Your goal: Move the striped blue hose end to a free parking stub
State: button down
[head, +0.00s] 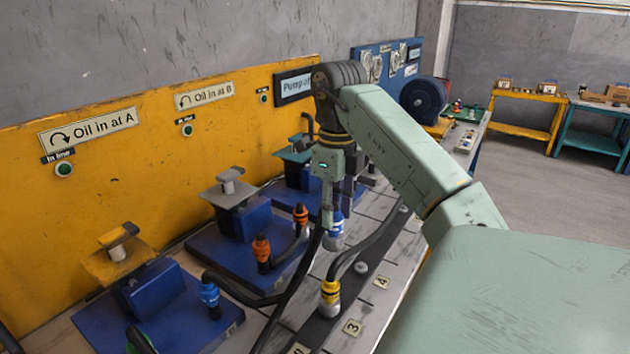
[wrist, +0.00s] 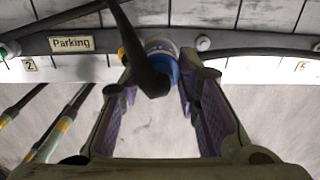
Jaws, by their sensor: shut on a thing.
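My gripper (head: 336,212) is shut on a blue hose end (head: 336,230) with a pale lower part, over the parking rail. In the wrist view, this blue hose end (wrist: 163,65) is between the fingers (wrist: 160,92), its black hose crossing in front. Another blue hose end (head: 209,293) is on the nearest blue base. The dark parking rail (head: 318,325) has a bare grey stub (head: 361,268); bare stubs also show in the wrist view, one right of the held end (wrist: 203,43).
A yellow hose end (head: 330,291) stands on the rail, close in front of the held one. Two orange ends (head: 261,248) stand on the middle base. Black hoses arch between them. Number plates (head: 352,327) line the rail. The yellow panel (head: 60,220) stands behind.

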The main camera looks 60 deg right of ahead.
jog(key=s+d, duration=0.2)
jog(key=d, duration=0.5)
jog(key=shift+d, duration=0.1)
jog(key=shift+s+d, duration=0.2)
jog(key=shift+d, duration=0.4)
jog(key=shift+s+d, duration=0.2)
jog(key=shift+d, duration=0.35)
notch_tip(320, 180, down, 10)
jog(key=b, duration=0.5)
jog(key=shift+p, duration=0.7)
